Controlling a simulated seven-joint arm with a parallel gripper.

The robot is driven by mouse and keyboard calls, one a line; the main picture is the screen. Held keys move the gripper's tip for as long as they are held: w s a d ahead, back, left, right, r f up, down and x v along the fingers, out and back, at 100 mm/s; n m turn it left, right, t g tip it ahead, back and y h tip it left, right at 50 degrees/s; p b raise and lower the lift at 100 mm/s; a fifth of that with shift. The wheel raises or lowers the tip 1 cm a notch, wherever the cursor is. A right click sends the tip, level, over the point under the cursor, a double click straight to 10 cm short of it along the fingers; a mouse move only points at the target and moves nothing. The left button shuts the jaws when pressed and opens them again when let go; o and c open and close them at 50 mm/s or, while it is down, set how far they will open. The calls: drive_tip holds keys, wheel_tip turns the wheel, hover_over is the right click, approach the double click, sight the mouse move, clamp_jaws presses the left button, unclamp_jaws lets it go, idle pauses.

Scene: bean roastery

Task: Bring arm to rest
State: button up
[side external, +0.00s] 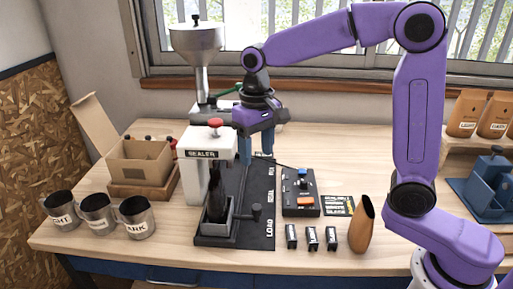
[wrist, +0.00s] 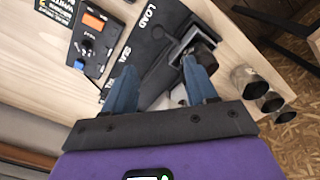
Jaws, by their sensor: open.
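A dark bag (side external: 217,195) stands in the holder at the front of the sealer.
A control box (side external: 301,196), small black blocks (side external: 312,238) and a brown pouch (side external: 362,226) stand right of the mat. Metal mugs (side external: 97,212) and an open carton (side external: 140,160) are at left. A funnel hopper (side external: 196,45) rises behind. A blue device (side external: 488,185) is at right.

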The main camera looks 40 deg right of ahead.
drive_tip(key=s+d+f+n, duration=0.1)
drive_tip(key=s+d+n, duration=0.2)
drive_tip(key=s, duration=0.6)
drive_tip(key=s+d+f+n, duration=0.2)
drive_tip(key=s+n, duration=0.3)
drive_tip(key=s, duration=0.4)
drive_tip(key=s+d+f+n, duration=0.2)
drive_tip(key=s+d+n, duration=0.2)
drive_tip(key=s, duration=0.4)
drive_tip(key=shift+s+f+n, duration=0.25)
drive_tip(key=shift+s+n, duration=0.05)
drive_tip(key=shift+s, duration=0.1)
drive_tip(key=shift+o, duration=0.2)
